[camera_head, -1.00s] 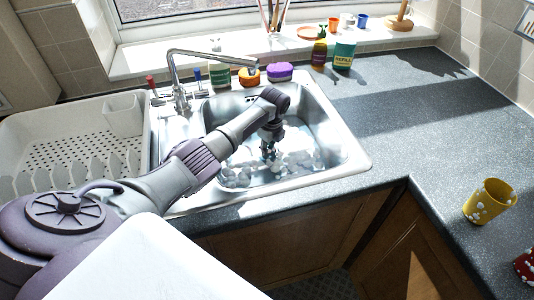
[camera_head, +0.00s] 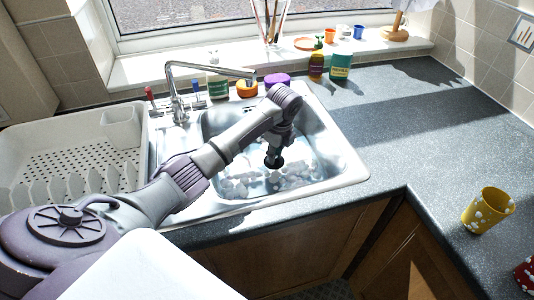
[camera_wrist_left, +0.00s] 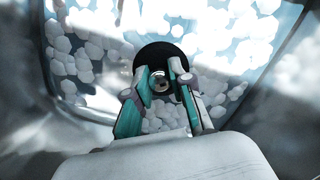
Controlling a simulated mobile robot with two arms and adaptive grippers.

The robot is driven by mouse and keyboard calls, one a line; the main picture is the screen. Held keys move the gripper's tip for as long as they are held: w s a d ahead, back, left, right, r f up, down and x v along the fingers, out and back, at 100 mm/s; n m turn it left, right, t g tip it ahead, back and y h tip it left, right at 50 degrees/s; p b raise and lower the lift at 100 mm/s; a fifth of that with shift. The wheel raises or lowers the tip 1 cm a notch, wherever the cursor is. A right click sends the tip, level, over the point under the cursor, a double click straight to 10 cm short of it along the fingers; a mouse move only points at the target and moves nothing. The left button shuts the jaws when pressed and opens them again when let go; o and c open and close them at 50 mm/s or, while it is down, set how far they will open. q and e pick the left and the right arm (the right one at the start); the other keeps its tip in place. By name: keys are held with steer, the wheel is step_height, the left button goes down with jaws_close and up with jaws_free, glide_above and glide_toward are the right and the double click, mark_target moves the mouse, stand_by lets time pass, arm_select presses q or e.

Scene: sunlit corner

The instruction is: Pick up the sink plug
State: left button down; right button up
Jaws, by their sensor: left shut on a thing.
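The sink plug (camera_head: 274,162) is a round black disc held at the tips of my left gripper (camera_head: 275,150). In the left wrist view the black plug (camera_wrist_left: 157,54) shows beyond the teal fingers, with a small metal part between the fingertips. My left gripper (camera_wrist_left: 163,82) is shut on it. The plug is over the sink basin (camera_head: 325,140), among or just above white foam bubbles; I cannot tell its exact height. My right gripper is not in view.
A chrome tap (camera_head: 177,85) reaches over the basin from the back left. A white dish rack (camera_head: 75,150) stands left of the sink. Bottles and sponges line the back edge.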

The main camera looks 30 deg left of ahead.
arm_select(q)
steer(key=s+d+r+p, duration=0.1)
steer(key=d+r+p, duration=0.1)
steer(key=r+p, duration=0.2)
steer(key=s+d+r+p, duration=0.1)
steer(key=d+r+p, duration=0.2)
steer(key=r, duration=0.6)
steer(key=shift+s+d+p, duration=0.25)
steer(key=shift+s+p, duration=0.15)
steer(key=shift+p, duration=0.6)
